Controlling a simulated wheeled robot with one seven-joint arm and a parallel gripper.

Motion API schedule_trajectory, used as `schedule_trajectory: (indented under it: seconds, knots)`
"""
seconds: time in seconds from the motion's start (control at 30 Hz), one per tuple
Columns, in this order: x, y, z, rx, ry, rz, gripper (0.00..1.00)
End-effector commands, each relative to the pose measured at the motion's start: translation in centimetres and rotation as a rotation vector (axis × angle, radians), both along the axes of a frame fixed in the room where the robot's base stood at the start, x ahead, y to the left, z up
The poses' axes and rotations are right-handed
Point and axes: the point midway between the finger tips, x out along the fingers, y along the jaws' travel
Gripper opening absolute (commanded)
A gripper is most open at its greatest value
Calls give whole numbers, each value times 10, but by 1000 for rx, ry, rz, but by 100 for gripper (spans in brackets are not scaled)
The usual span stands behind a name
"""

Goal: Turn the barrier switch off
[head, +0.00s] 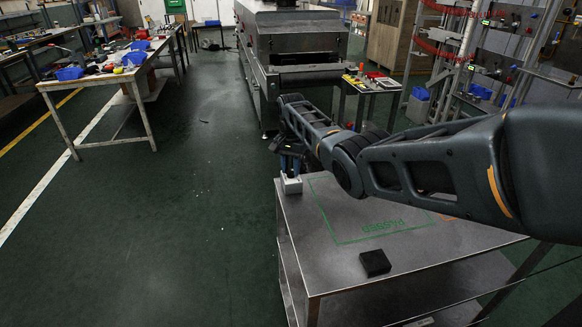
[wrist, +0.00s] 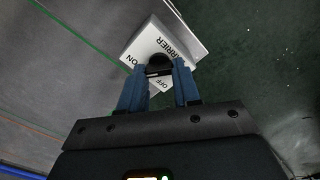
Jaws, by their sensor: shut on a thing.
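The barrier switch is a white box (wrist: 195,42) with the words BARRIER, ON and OFF, seen in the wrist view. It also shows in the head view (head: 291,186) at the left edge of the metal table. Its round black knob (wrist: 159,62) sits between my gripper's blue fingers. My gripper (wrist: 160,72) is shut on the knob, one finger on each side. In the head view my gripper (head: 291,165) is just above the box. Part of the box face is hidden behind the fingers, and I cannot tell which word the knob points to.
The metal table (head: 322,263) has a green outlined area and a small black block (head: 375,263) on it. A dryer machine (head: 300,45) stands behind. A cluttered workbench (head: 105,70) stands at the left. The green floor between is mostly clear.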

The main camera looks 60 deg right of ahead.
Motion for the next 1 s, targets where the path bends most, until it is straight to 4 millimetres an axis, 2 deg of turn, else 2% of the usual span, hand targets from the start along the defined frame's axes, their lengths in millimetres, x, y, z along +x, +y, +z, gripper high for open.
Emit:
schedule_trajectory:
  seconds: [0.03,0.2,0.57,1.0]
  knots:
    - [0,0,0,0,0,0,17]
    - [0,0,0,0,0,0,1]
    - [0,0,0,0,-1,63,1]
    - [2,1,0,0,0,412,1]
